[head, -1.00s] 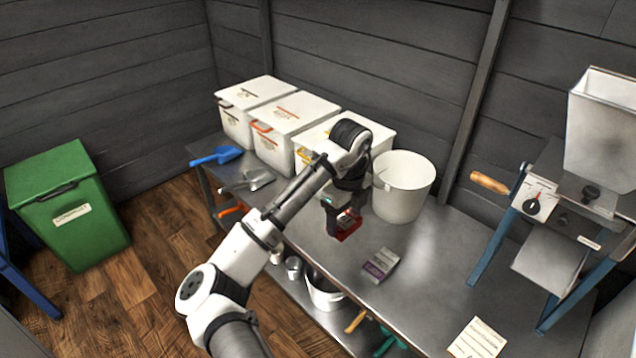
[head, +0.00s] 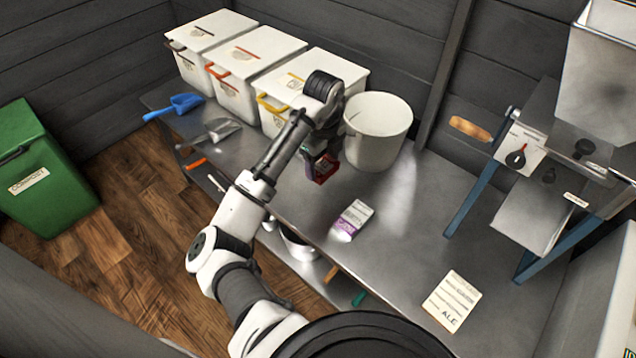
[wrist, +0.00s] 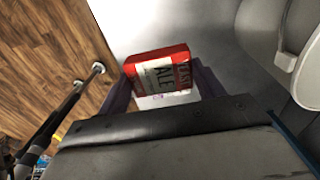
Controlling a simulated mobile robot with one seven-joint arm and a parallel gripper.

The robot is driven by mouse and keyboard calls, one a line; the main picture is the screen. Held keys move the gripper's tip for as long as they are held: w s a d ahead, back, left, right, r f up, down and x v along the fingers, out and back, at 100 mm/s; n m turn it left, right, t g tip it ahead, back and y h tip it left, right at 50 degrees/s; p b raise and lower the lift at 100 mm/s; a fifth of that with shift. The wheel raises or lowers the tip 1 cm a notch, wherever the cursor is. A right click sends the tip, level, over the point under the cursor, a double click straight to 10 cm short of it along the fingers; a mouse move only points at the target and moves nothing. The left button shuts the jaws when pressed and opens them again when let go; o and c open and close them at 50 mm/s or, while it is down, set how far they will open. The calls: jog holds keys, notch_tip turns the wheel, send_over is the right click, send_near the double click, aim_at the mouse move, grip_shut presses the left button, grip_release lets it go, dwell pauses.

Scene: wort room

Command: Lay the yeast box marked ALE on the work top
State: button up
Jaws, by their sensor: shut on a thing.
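The red yeast box (head: 323,170) marked ALE is between the fingers of my gripper (head: 318,160). In the wrist view the box (wrist: 158,74) shows its red edges and its white label reading ALE, with my gripper's fingers (wrist: 163,88) shut on its two sides. The steel work top (head: 400,230) lies below it. The box is over the work top, left of the white bucket; I cannot tell whether its lower edge touches the surface.
A purple and white box (head: 353,220) lies on the work top in front of my gripper. A white bucket (head: 376,135) stands close behind. A paper card (head: 453,300) lies at the front right, near a mill (head: 530,160). White bins (head: 255,70) line the back.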

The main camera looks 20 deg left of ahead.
notch_tip(320, 180, down, 12)
jog(key=shift+p, duration=0.35)
jog(key=shift+f, duration=0.1)
jog(key=o, duration=1)
jog(key=shift+c, duration=0.2)
